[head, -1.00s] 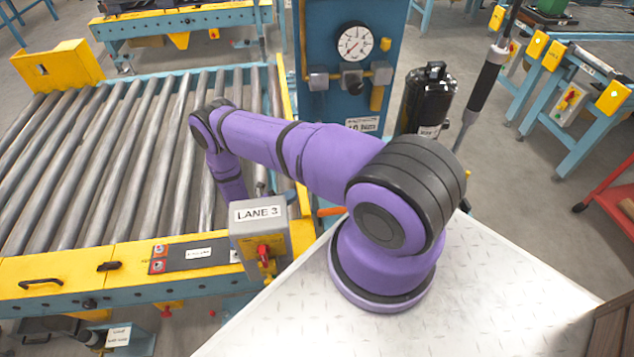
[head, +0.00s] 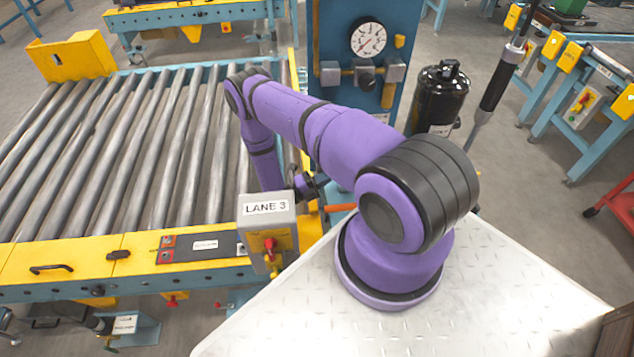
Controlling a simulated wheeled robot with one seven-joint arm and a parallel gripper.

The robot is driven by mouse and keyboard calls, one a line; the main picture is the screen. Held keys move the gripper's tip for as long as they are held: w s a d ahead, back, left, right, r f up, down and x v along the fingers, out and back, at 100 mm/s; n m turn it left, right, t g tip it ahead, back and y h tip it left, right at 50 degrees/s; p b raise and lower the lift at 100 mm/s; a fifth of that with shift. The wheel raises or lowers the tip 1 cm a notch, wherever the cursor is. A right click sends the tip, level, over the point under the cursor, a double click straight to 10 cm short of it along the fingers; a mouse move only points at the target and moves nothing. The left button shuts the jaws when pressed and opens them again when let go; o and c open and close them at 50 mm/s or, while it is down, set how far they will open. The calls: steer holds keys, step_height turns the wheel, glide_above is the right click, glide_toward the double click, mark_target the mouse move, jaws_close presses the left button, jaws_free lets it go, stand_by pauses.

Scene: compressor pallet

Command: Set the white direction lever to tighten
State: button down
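No white direction lever can be made out in the head view. A black-handled tool (head: 497,80) hangs upright at the upper right, beside a black cylinder (head: 438,98); I cannot tell whether the lever is on it. My purple arm reaches left over the roller conveyor, then bends down behind the grey LANE 3 box. A dark part, perhaps my wrist, shows just right of that box. My gripper's fingers are hidden, so I cannot see whether they are open or hold anything.
A blue panel with a gauge (head: 367,38) rises behind my arm. The roller conveyor (head: 120,150) fills the left.

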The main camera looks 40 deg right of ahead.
steer(key=shift+s+d, duration=0.25)
steer(key=shift+d, duration=0.15)
stand_by(0.6)
steer(key=shift+s+d+r, duration=0.1)
steer(key=shift+s+d, duration=0.5)
steer(key=shift+d, duration=0.15)
steer(key=shift+s+d, duration=0.1)
steer(key=shift+d, duration=0.05)
stand_by(0.4)
steer(key=v, duration=1)
steer(key=shift+a, duration=0.35)
steer(key=shift+w, duration=0.25)
